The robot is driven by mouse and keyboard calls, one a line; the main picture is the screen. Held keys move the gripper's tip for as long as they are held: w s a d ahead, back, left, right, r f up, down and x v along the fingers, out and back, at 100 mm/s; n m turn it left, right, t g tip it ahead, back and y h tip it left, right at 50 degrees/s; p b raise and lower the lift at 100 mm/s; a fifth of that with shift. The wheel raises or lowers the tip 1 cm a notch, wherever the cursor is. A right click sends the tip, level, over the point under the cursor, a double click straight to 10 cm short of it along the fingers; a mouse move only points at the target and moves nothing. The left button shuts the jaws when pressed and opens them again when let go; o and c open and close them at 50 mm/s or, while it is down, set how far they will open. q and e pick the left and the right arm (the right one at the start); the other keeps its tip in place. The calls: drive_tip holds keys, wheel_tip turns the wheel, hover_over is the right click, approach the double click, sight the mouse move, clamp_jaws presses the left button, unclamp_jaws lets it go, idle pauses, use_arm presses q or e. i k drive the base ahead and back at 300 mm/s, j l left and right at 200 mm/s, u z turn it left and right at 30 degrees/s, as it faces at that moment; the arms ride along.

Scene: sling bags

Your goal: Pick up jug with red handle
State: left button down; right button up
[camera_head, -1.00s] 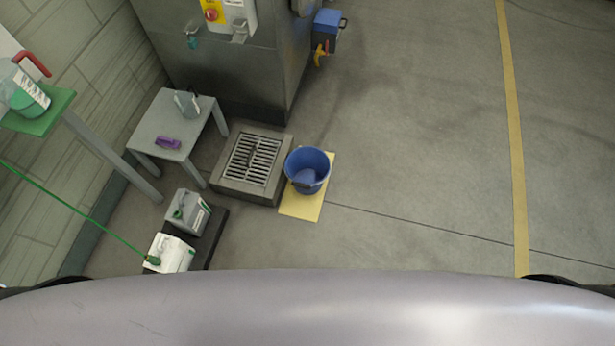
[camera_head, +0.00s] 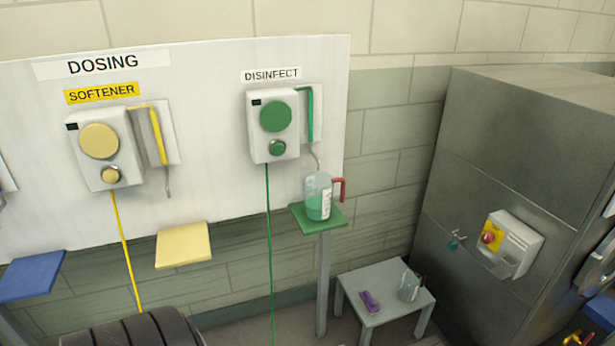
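The jug with the red handle (camera_head: 318,199) stands upright on a small green shelf (camera_head: 327,226) below the DISINFECT dispenser. It is clear, with green liquid inside and a white label. Its red handle points right, toward the steel cabinet. Nothing touches the jug except the shelf.
A grey table (camera_head: 388,303) with a purple object (camera_head: 369,301) and a second clear jug (camera_head: 409,287) stands lower right of the shelf. The green dispenser (camera_head: 274,125) hangs above the jug. A steel cabinet (camera_head: 500,160) stands at right. Yellow (camera_head: 183,245) and blue (camera_head: 30,276) shelves are at left.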

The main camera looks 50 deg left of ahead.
sight(326, 196)
drive_tip(key=u, duration=1.5)
